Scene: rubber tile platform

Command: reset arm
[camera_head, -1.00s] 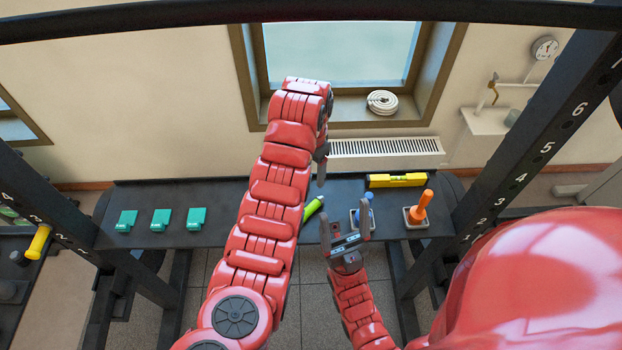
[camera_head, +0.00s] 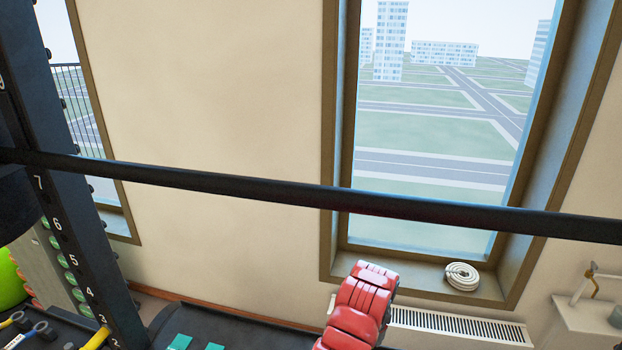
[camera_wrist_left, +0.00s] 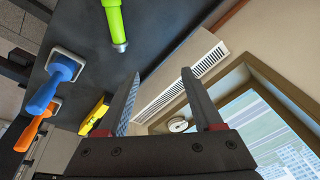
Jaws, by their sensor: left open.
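My left gripper (camera_wrist_left: 161,76) shows in the left wrist view with its two dark fingers apart and nothing between them. It is over or beside the dark bench (camera_wrist_left: 165,22). In the head view, only a red segment of my arm (camera_head: 357,310) rises from the bottom edge, and the jaws are out of sight there. My right gripper is in neither current view.
The wrist view shows a green cylinder (camera_wrist_left: 115,22), a blue-handled tool (camera_wrist_left: 52,82), an orange-handled tool (camera_wrist_left: 38,125) and a yellow level (camera_wrist_left: 96,115). A black bar (camera_head: 250,190) crosses the head view. A radiator (camera_head: 460,325) and coiled rope (camera_head: 462,276) are near the window.

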